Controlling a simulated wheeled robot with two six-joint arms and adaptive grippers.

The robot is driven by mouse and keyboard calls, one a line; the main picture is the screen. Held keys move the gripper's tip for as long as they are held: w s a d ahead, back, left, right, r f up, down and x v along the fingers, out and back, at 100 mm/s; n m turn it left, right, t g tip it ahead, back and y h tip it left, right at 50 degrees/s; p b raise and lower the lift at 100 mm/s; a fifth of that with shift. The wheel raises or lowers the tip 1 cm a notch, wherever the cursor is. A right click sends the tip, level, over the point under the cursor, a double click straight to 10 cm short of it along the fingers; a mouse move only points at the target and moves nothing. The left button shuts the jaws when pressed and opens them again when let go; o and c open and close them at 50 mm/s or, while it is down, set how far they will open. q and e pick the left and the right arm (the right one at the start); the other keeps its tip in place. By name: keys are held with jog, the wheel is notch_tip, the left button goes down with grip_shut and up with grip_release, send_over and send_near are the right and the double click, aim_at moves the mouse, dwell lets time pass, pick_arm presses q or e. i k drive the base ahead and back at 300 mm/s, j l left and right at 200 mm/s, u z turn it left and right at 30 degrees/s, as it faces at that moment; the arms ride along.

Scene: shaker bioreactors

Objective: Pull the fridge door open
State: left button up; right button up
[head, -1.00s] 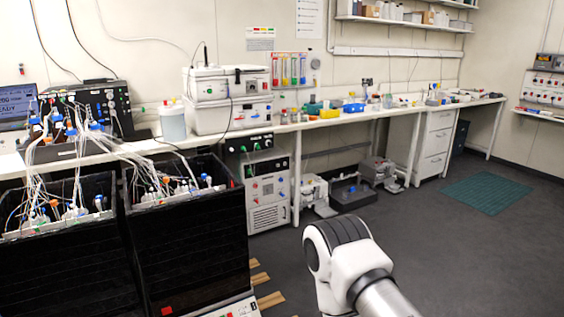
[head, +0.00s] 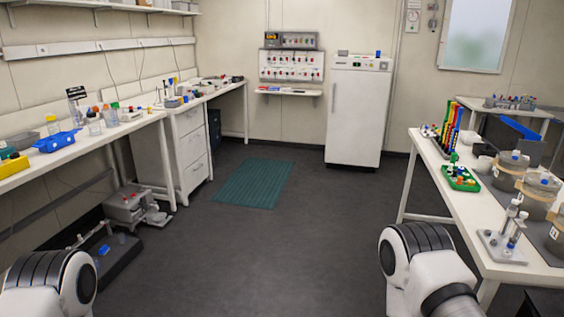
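A white fridge (head: 358,113) stands upright against the far wall, right of centre in the head view. Its door is shut, and a thin vertical handle shows near the door's left edge. Several small items, one of them blue, sit on its top. Only links of my two arms show, at the bottom left and bottom right of the view. Both grippers are out of view. The fridge is well across the room from me.
Open dark floor (head: 300,240) with a green mat (head: 255,183) lies between me and the fridge. A long bench (head: 80,146) with drawers runs along the left. A white table (head: 462,204) with flasks and racks stands at the right. Grey equipment (head: 134,208) sits on the floor at left.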

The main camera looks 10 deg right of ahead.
aim_at(358, 105)
jog(key=i+l+z, duration=0.3)
jog(key=i, duration=1.2)
jog(key=i+j+z, duration=0.2)
jog(key=i+z, duration=0.15)
jog(key=i, duration=4.7)
jog(key=i+l+u, duration=0.15)
jog(key=i, duration=0.45)
jog(key=i+u, duration=0.15)
jog(key=i, duration=0.4)
jog(key=i+l+u, duration=0.15)
jog(key=i+l, duration=0.15)
jog(key=i, duration=0.25)
jog(key=i+j+u, duration=0.1)
jog(key=u, duration=0.35)
jog(key=i+j+u, duration=0.1)
jog(key=u, duration=0.3)
jog(key=i+j+u, duration=0.35)
jog(key=i, duration=0.15)
jog(key=i+u, duration=0.4)
jog(key=i, duration=0.15)
jog(key=i+z, duration=0.2)
jog(key=z, duration=0.25)
jog(key=i+z, duration=0.2)
jog(key=z, duration=0.2)
jog(key=i+z, duration=0.2)
jog(key=z, duration=0.25)
jog(key=i+j+z, duration=0.15)
jog(key=z, duration=0.3)
jog(key=i+l, duration=0.1)
jog(key=i, duration=0.2)
